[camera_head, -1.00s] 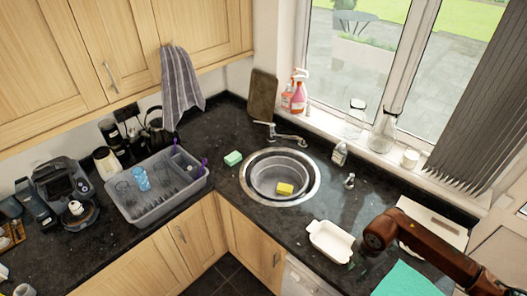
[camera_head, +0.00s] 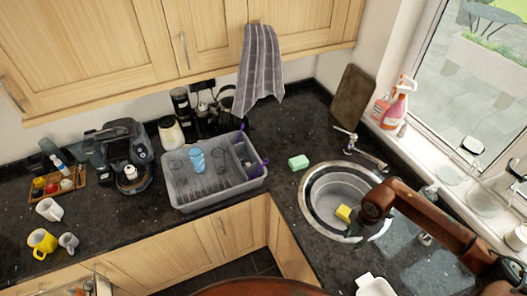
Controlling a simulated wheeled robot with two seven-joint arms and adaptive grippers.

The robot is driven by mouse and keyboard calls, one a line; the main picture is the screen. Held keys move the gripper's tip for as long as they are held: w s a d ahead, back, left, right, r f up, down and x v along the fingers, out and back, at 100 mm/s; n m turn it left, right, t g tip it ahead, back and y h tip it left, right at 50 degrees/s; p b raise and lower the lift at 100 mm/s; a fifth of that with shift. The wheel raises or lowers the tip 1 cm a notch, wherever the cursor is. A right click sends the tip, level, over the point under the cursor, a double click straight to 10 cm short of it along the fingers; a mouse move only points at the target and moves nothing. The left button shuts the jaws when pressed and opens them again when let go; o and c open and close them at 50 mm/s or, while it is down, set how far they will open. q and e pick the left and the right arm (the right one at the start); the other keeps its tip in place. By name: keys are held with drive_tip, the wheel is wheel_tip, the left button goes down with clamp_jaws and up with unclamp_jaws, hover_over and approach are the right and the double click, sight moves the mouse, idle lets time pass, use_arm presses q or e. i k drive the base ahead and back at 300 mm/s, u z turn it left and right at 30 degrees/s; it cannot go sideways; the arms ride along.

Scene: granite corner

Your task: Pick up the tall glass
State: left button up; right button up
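A tall blue glass (camera_head: 197,160) stands in the grey dish rack (camera_head: 262,181) on the dark counter, left of the sink. Fainter clear glassware (camera_head: 176,167) shows beside it in the rack; I cannot make out its shape well. My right gripper (camera_head: 376,233) hangs over the right side of the sink, well to the right of the rack and apart from the glass. Its fingers are small and dark, so I cannot tell whether they are open. My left gripper is not in view.
The round sink (camera_head: 310,200) holds a yellow sponge (camera_head: 343,213). A green sponge (camera_head: 299,162) lies between rack and sink. A coffee machine (camera_head: 125,160) stands left of the rack. A striped towel (camera_head: 259,70) hangs above. Mugs (camera_head: 42,243) stand at the left.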

sight(218, 155)
drive_tip(key=u, duration=0.65)
drive_tip(key=i, duration=0.6)
drive_tip(key=u, duration=0.7)
